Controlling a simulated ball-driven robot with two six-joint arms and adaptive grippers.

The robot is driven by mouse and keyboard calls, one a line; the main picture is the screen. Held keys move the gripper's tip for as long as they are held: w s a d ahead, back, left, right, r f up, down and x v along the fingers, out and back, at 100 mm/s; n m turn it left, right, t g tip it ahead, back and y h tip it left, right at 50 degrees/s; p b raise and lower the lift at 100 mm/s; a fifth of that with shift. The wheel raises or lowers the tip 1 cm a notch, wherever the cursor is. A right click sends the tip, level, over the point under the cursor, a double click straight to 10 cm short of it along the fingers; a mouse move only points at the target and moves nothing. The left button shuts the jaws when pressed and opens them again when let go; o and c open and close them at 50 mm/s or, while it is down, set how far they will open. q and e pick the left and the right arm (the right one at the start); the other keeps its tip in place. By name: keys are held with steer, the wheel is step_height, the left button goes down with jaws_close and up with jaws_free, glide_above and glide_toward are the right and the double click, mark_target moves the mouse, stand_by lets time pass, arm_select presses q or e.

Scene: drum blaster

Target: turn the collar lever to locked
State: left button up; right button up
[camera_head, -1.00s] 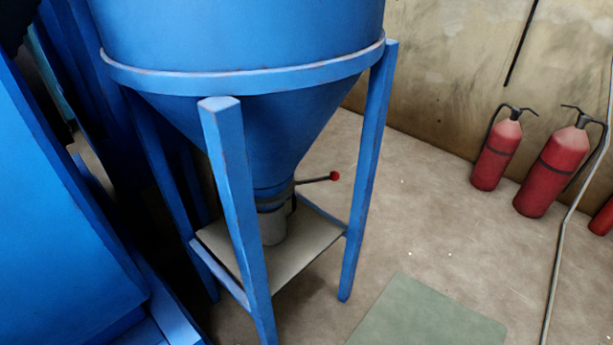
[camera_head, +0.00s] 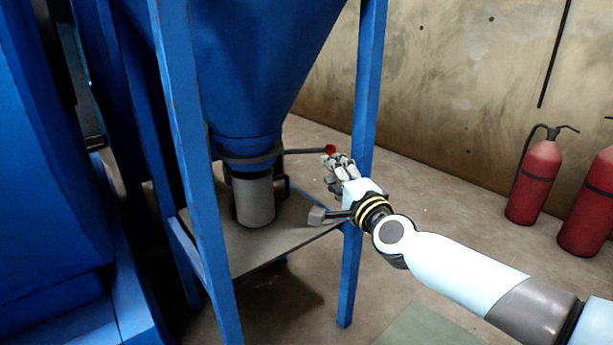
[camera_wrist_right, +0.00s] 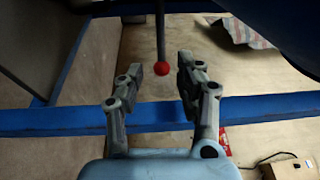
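The collar (camera_head: 245,158) is a dark ring around the foot of the blue hopper cone (camera_head: 245,75). Its lever (camera_head: 300,152) is a thin dark rod pointing right, ending in a red ball knob (camera_head: 330,149). My right gripper (camera_head: 331,170) is at the knob end in the head view, just left of a blue leg. In the right wrist view my right gripper (camera_wrist_right: 160,72) is open, and the red knob (camera_wrist_right: 162,68) appears between its fingertips with a gap on each side. I cannot tell the exact depth. My left gripper is out of view.
A grey spout (camera_head: 255,203) stands below the collar over a flat shelf (camera_head: 285,238). The blue front leg (camera_head: 368,70) rises close to my right wrist. Red fire extinguishers (camera_head: 535,180) stand by the wall at right. A green mat (camera_head: 425,328) lies on the floor.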

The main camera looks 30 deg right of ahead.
mark_target(313, 152)
steer(key=x, duration=0.5)
steer(key=shift+r+b, duration=0.1)
steer(key=shift+b, duration=0.25)
steer(key=b+x, duration=0.1)
steer(key=x, duration=0.4)
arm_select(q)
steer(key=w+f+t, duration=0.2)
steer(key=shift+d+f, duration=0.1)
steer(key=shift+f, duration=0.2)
arm_select(e)
steer(key=shift+w, duration=0.45)
jaws_close()
